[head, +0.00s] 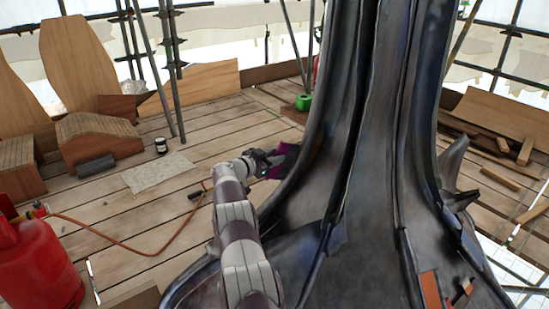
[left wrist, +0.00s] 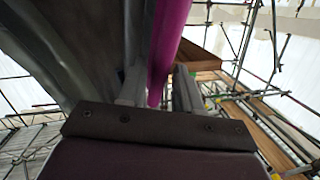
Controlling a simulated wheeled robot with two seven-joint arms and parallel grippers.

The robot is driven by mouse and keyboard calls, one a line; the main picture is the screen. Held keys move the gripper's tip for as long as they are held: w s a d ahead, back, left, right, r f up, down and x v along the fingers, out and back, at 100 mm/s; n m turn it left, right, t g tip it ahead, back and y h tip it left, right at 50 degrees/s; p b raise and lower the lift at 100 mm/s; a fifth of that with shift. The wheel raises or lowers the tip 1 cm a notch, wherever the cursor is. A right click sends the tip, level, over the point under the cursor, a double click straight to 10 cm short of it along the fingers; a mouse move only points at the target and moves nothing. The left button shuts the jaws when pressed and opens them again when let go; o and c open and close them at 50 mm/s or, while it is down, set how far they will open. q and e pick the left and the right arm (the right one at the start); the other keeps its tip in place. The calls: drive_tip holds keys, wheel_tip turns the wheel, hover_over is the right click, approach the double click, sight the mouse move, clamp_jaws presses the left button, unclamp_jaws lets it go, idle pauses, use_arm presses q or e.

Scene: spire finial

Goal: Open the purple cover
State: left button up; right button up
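The purple cover (head: 285,158) is a small dark purple panel on the left side of the tall dark metal spire (head: 375,150). In the left wrist view the cover (left wrist: 167,45) is a bright purple strip that runs down between the fingers. My left gripper (head: 266,161) is at the cover's left edge. In the left wrist view its two fingers (left wrist: 159,85) stand on either side of the strip, which fills the gap at the tips, so it looks shut on the cover. What lies behind the cover is hidden. My right gripper is out of view.
A red gas cylinder (head: 38,262) with an orange hose (head: 125,246) stands at the lower left. Wooden chair-like pieces (head: 90,130) and a dark can (head: 161,145) are behind it. A green object (head: 303,102) sits by the spire.

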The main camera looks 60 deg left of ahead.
use_arm(q)
drive_tip(key=shift+o, duration=0.2)
drive_tip(key=p+v, duration=0.3)
drive_tip(key=v, duration=0.9)
drive_tip(key=shift+s, duration=0.3)
drive_tip(key=shift+d, duration=0.1)
